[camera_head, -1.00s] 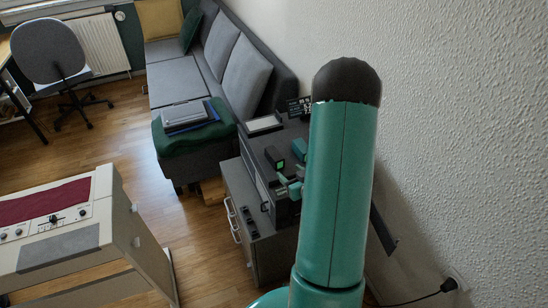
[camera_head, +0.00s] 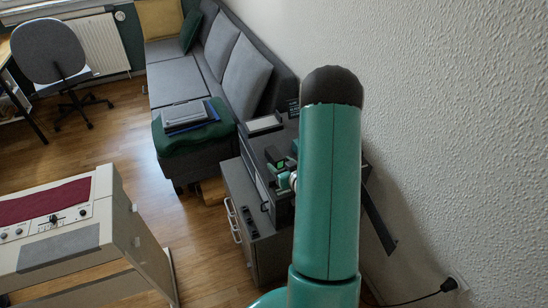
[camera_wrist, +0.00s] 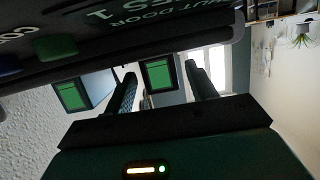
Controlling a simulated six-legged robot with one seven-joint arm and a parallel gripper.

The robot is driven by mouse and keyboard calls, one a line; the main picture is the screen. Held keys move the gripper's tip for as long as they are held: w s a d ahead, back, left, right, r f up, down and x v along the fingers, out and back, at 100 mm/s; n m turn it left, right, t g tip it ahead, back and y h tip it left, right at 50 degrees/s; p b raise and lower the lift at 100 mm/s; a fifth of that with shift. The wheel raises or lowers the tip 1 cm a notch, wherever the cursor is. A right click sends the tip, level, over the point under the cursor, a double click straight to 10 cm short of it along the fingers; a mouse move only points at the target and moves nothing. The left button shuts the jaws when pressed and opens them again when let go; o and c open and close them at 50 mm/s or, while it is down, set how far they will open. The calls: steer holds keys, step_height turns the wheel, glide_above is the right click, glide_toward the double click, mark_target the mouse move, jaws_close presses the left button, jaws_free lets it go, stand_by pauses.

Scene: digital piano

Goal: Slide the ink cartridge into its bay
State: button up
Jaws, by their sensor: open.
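In the wrist view, a black block with a green face (camera_wrist: 159,75), which looks like the ink cartridge, shows between the two fingers of my gripper (camera_wrist: 160,72). My gripper is open, and I see no clear contact with the block. A second dark block with a green face (camera_wrist: 71,95) shows left of the fingers. I cannot tell which bay either belongs to. In the head view, a dark block with a green patch (camera_head: 279,165) shows at the dark printer (camera_head: 262,181), just left of my teal arm. My arm hides most of the gripper and the printer's right part there.
A dark panel (camera_wrist: 140,30) with upside-down lettering and coloured tabs crosses the top of the wrist view, close above the fingers. A grey cabinet (camera_head: 266,250) stands below the printer. The textured wall (camera_head: 450,120) is close on the right. A sofa (camera_head: 180,80) stands behind.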

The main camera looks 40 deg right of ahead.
steer(key=c, duration=0.9)
steer(key=shift+r, duration=2)
steer(key=shift+c, duration=0.2)
steer(key=w+a+f+y, duration=0.1)
steer(key=w+a+f, duration=0.1)
steer(key=a, duration=0.8)
steer(key=w+a+f+n+y, duration=0.1)
steer(key=w+a+f, duration=0.1)
steer(key=a, duration=0.9)
steer(key=w+a+f+n, duration=0.1)
steer(key=w+a+f, duration=0.2)
steer(key=a, duration=0.7)
steer(key=shift+w+a+y, duration=0.2)
steer(key=shift+a+y, duration=0.15)
steer(key=shift+y, duration=0.05)
steer(key=shift+s, duration=0.1)
